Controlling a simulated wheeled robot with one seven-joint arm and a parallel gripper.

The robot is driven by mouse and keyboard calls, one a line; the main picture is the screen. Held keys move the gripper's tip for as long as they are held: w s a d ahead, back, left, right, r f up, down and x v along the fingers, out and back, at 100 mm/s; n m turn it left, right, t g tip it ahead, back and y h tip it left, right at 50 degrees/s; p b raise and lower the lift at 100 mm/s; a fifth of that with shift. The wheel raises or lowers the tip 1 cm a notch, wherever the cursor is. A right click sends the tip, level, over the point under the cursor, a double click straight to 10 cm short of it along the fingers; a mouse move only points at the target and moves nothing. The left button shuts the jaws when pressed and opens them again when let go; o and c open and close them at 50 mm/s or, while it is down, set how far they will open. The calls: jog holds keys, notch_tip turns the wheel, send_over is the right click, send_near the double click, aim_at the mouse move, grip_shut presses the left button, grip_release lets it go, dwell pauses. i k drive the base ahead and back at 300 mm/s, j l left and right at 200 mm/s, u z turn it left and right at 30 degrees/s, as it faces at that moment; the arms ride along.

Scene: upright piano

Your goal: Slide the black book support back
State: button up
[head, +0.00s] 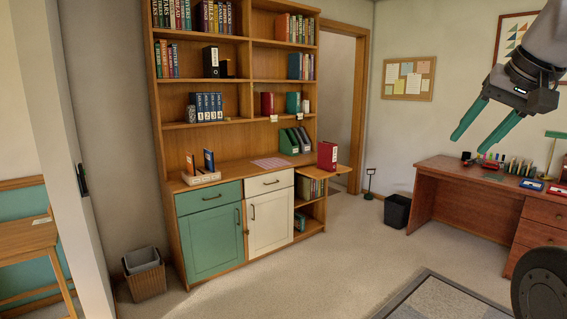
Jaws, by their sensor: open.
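A small dark piece (228,68), which looks like the black book support, stands on the left second shelf from the top of the wooden bookcase (245,140). It is just right of a black binder (210,62); whether they touch is too small to tell. My gripper (470,144) is at the upper right, with its two teal fingers apart and nothing between them. It points down and left, in front of the wall above the desk, far to the right of the bookcase.
A red binder (327,156) stands on a pulled-out board (318,173) at the bookcase's right side. A reddish desk (466,190) with stationery is at right, a black bin (397,211) beside it. The middle carpet is clear.

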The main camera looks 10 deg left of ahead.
aim_at(222, 64)
jog(key=i+j+u, duration=0.15)
jog(key=i+j, duration=1.15)
jog(key=i, duration=0.1)
